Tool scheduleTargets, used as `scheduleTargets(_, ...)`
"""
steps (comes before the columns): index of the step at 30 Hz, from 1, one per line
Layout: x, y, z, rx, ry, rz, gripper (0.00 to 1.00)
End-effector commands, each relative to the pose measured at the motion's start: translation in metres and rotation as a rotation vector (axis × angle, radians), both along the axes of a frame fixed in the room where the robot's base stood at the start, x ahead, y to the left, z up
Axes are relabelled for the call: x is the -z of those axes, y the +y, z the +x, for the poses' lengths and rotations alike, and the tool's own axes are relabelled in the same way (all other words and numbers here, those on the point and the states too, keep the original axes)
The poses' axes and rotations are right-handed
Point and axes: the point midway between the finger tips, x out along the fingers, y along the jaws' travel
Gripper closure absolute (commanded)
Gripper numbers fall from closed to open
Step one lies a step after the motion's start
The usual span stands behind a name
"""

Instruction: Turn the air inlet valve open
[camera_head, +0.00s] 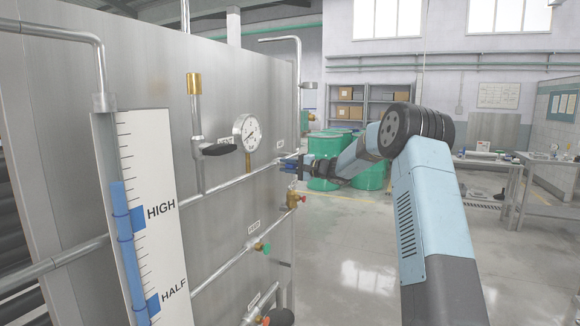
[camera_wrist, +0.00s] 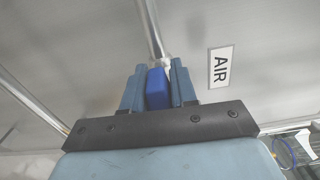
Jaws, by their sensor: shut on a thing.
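The air inlet valve's blue handle (camera_wrist: 157,88) sits on a metal pipe in the wrist view, beside a white label reading AIR (camera_wrist: 220,67). My gripper (camera_wrist: 159,84) is shut on this handle, with one finger on each side of it. The handle looks roughly in line with the pipe running up the picture. In the head view my gripper (camera_head: 292,166) is at the right end of the panel's horizontal pipe, to the right of the round gauge. There the handle is too small to tell from the fingers.
The metal panel (camera_head: 70,80) carries a gauge (camera_head: 247,132), a black-handled valve (camera_head: 215,148) and a level scale (camera_head: 150,210). Below my gripper are a brass fitting (camera_head: 294,199) and a green-knobbed valve (camera_head: 265,248). Green drums (camera_head: 325,150) stand behind. The floor at right is largely clear.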

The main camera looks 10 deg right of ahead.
Motion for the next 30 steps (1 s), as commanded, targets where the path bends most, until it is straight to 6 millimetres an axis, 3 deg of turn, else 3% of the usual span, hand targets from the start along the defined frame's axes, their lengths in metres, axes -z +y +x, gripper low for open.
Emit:
scheduleTargets(20,0.0089,0.0040,-0.0017,-0.009,-0.041,-0.039,1.00)
scheduleTargets(21,0.0089,0.0041,-0.0017,-0.009,-0.041,-0.039,0.72)
scheduleTargets(27,0.0066,0.0033,-0.0011,-0.006,-0.044,-0.038,0.53)
scheduleTargets(30,0.0053,0.0025,-0.0009,-0.005,-0.045,-0.038,0.53)
